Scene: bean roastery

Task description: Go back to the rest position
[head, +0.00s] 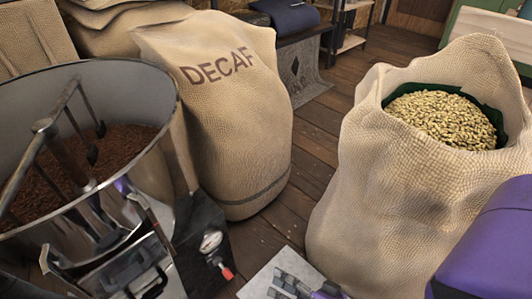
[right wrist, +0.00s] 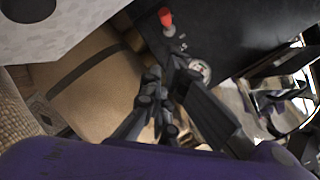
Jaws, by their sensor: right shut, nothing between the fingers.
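My right gripper (head: 286,283) shows at the bottom of the head view, its grey fingers over a pale grey flat surface (head: 258,284). In the right wrist view its fingers (right wrist: 164,74) come close together with nothing held between them. The roaster's cooling drum (head: 165,80), with dark ground-looking contents and stirring arms, stands to the left of the gripper. A gauge (head: 211,241) and a red-tipped lever (head: 227,273) sit on its front, left of the gripper. My left gripper is out of view.
A DECAF sack (head: 235,120) stands upright behind the gripper. An open sack (head: 375,190) of pale beans (head: 445,118) stands to the right, close to my purple arm. Wooden floor (head: 318,140) shows between the sacks. A shelf (head: 345,25) stands at the back.

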